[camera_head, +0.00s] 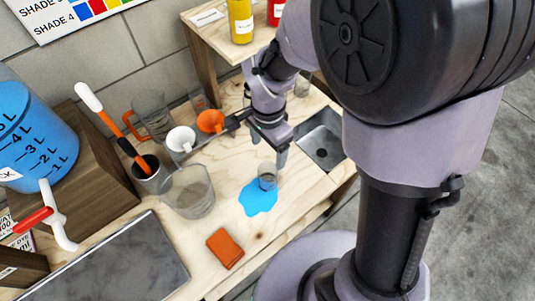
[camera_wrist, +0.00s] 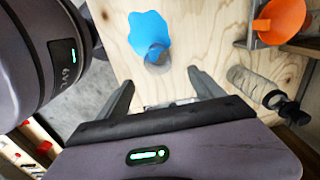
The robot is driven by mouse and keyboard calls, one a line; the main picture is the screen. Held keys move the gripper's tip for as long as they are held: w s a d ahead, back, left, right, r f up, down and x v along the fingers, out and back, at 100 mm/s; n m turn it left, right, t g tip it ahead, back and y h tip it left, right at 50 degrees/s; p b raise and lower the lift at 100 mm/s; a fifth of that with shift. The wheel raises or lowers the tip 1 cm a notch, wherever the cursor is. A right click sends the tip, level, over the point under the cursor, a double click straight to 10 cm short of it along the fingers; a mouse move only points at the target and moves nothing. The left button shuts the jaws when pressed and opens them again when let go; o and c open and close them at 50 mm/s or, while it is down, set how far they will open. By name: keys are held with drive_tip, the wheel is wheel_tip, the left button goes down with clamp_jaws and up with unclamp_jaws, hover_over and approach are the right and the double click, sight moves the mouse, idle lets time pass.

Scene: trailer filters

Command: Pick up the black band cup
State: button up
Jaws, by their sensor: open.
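A small clear cup (camera_head: 267,176) stands on the blue spill (camera_head: 258,202) on the wooden bench. It also shows in the wrist view (camera_wrist: 157,55) at the spill's edge, ahead of the fingers. I cannot make out a black band on it for sure. My gripper (camera_head: 281,156) is open and empty, pointing down above and just behind this cup, and the wrist view (camera_wrist: 161,78) shows its fingers apart. A clear cylinder with black parts (camera_wrist: 250,82) is right of the fingers in the wrist view; I cannot tell whether it is a cup.
An orange funnel (camera_head: 211,121) and a white one (camera_head: 181,139) sit in a holder left of my gripper. A clear beaker (camera_head: 188,192) stands left of the spill. A sink (camera_head: 321,140) is at right.

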sight(268, 166)
wheel_tip(268, 166, down, 9)
drive_tip(key=b, duration=0.3)
drive_tip(key=shift+w+f, duration=0.1)
drive_tip(key=f+b, duration=0.1)
drive_tip(key=f, duration=0.2)
drive_tip(key=f+b, duration=0.1)
drive_tip(key=f, duration=0.1)
drive_tip(key=shift+s+f+b, duration=0.3)
drive_tip(key=shift+s+b, duration=0.05)
drive_tip(key=shift+r, duration=0.15)
drive_tip(key=c, duration=1.4)
drive_tip(key=shift+r, duration=0.1)
